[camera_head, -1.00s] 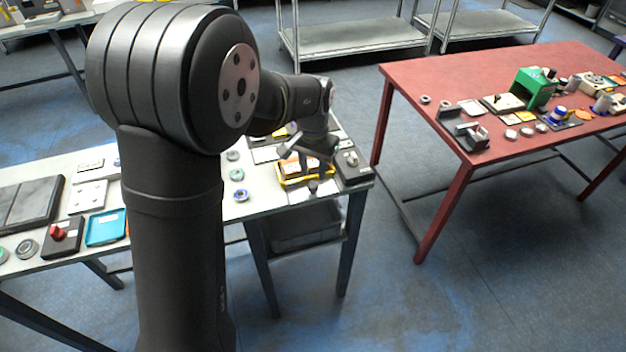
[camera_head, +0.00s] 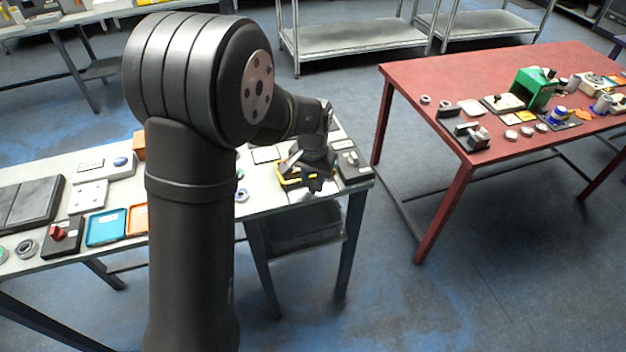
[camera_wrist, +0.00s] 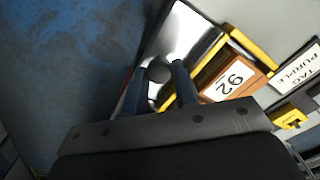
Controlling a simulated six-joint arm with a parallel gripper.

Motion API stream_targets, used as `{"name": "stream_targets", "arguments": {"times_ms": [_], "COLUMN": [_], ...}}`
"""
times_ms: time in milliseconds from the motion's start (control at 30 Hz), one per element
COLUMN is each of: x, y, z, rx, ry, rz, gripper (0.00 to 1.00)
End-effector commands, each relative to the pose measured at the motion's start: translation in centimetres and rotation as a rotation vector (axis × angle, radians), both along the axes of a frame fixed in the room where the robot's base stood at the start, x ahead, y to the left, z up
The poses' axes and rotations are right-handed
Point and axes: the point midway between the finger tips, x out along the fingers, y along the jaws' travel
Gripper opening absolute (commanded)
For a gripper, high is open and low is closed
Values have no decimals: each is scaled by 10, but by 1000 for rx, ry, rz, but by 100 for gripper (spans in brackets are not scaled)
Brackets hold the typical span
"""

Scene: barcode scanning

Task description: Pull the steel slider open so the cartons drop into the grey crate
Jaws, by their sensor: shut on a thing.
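The steel slider (camera_wrist: 186,34) is a shiny plate in the wrist view, beside a yellow frame (camera_wrist: 250,48). A carton with an orange-brown edge and a white label reading 92 (camera_wrist: 228,84) lies within the frame. My gripper (camera_wrist: 160,84) is shut on the slider's round knob (camera_wrist: 159,70), with a dark finger on each side. In the head view my gripper (camera_head: 316,178) is at the table's front edge, over the yellow frame (camera_head: 288,181), and hides most of the slider. The grey crate (camera_head: 305,236) stands below the table; its inside is too dark to read.
The white table (camera_head: 262,200) carries a dark device (camera_head: 350,166) just right of the frame, and trays and boxes to the left. A red table (camera_head: 430,80) stands to the right, across open floor.

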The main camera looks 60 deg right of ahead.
Motion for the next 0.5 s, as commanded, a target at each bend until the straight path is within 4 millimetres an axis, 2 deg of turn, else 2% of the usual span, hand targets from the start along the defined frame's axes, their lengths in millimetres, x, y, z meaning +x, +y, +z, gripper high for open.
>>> {"name": "stream_targets", "arguments": {"times_ms": [133,400,500], "x": [-12,-52,-58], "y": [10,50,56], "z": [1,1,1], "rx": [-1,0,-1], "ry": [0,0,0], "rz": [-3,-4,-1], "gripper": [0,0,0]}}
